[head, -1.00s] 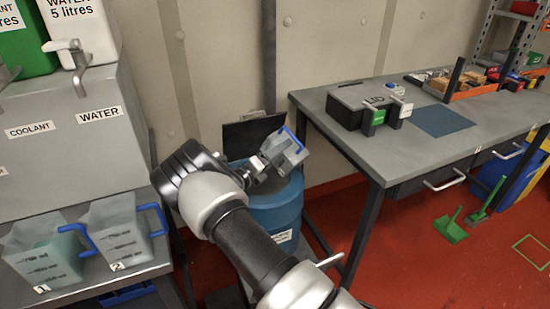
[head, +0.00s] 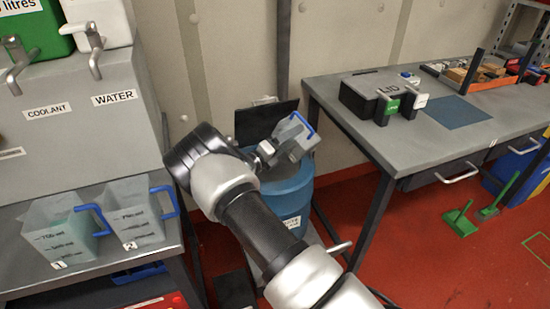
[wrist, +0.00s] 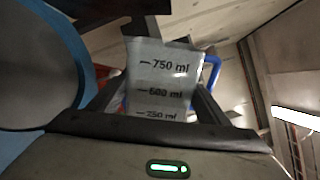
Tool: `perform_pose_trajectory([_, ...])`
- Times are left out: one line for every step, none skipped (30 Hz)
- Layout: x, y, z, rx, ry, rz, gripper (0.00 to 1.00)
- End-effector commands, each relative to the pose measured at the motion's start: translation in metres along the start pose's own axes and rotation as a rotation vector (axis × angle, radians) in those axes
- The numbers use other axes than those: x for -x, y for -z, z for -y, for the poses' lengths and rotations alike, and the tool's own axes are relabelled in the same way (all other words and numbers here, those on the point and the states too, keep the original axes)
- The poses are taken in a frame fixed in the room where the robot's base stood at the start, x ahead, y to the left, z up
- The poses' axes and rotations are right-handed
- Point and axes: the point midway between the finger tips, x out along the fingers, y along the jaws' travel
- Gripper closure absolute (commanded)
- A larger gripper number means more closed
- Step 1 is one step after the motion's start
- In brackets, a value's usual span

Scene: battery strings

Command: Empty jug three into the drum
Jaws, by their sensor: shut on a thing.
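My gripper (head: 268,150) is shut on a clear jug (head: 293,137) with a blue handle. The jug is tilted above the blue drum (head: 290,190), whose dark lid (head: 262,122) stands raised at the back. In the wrist view the jug (wrist: 162,80) sits between my fingers, its 750, 500 and 250 ml marks facing me. I see no liquid in it or pouring from it, and its number is not visible. My arm hides part of the drum.
Jugs 1 (head: 60,232) and 2 (head: 137,212) stand on the left bench; jug 1 holds greenish liquid. Coolant and water containers stand above them. A grey table (head: 340,125) with a black lidded box (head: 378,98) is right of the drum.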

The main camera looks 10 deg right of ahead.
Motion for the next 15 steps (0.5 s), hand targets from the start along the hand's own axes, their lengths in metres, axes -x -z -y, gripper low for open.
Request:
perform_pose_trajectory([-0.0004,-0.0011,0.0016,-0.001,0.003,0.001,0.66])
perform_pose_trajectory([-0.0004,-0.0011,0.0016,-0.001,0.003,0.001,0.66])
perform_pose_trajectory([-0.0004,-0.0011,0.0016,-0.001,0.003,0.001,0.66])
perform_pose_trajectory([-0.0004,-0.0011,0.0016,-0.001,0.003,0.001,0.66])
perform_pose_trajectory([-0.0004,-0.0013,0.0018,0.000,0.003,0.001,0.66])
perform_pose_trajectory([-0.0004,-0.0017,0.0023,0.004,0.003,0.001,0.66])
perform_pose_trajectory([-0.0004,-0.0021,0.0027,0.009,0.003,0.001,0.66])
perform_pose_trajectory([-0.0004,-0.0027,0.0033,0.015,0.003,0.001,0.66])
perform_pose_trajectory([-0.0004,-0.0036,0.0042,0.025,0.003,0.002,0.66])
perform_pose_trajectory([-0.0004,-0.0044,0.0049,0.035,0.003,0.002,0.66])
perform_pose_trajectory([-0.0004,-0.0051,0.0055,0.046,0.003,0.002,0.66])
perform_pose_trajectory([-0.0004,-0.0061,0.0063,0.059,0.003,0.002,0.66])
perform_pose_trajectory([-0.0004,-0.0067,0.0068,0.070,0.003,0.002,0.66])
perform_pose_trajectory([-0.0004,-0.0073,0.0072,0.080,0.003,0.002,0.66])
perform_pose_trajectory([-0.0004,-0.0080,0.0077,0.092,0.003,0.002,0.66])
